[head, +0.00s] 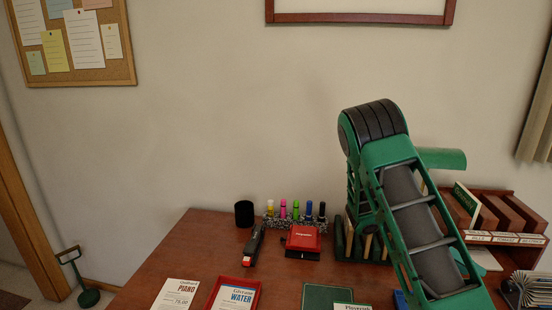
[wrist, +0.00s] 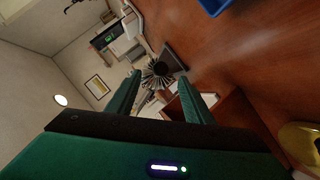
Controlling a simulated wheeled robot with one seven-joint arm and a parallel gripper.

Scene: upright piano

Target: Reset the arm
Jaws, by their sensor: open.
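My green arm (head: 420,225) rises from the lower right of the head view to a dark, bent joint at the top, in front of the wall and above the desk (head: 190,250). In the wrist view, my gripper (wrist: 160,84) shows two green fingers spread apart with nothing held between them. The desk surface (wrist: 245,65) fills the right side of this tilted view. A dark card file (wrist: 158,72) shows beyond the gap between the fingers. I cannot make out my gripper in the head view.
On the desk stand a black cup (head: 244,213), a black and red stapler (head: 254,245), a red box-like device (head: 303,241) and several coloured markers (head: 296,209). A wooden organizer (head: 515,226) is right of my arm. Printed cards (head: 178,293) lie at the front.

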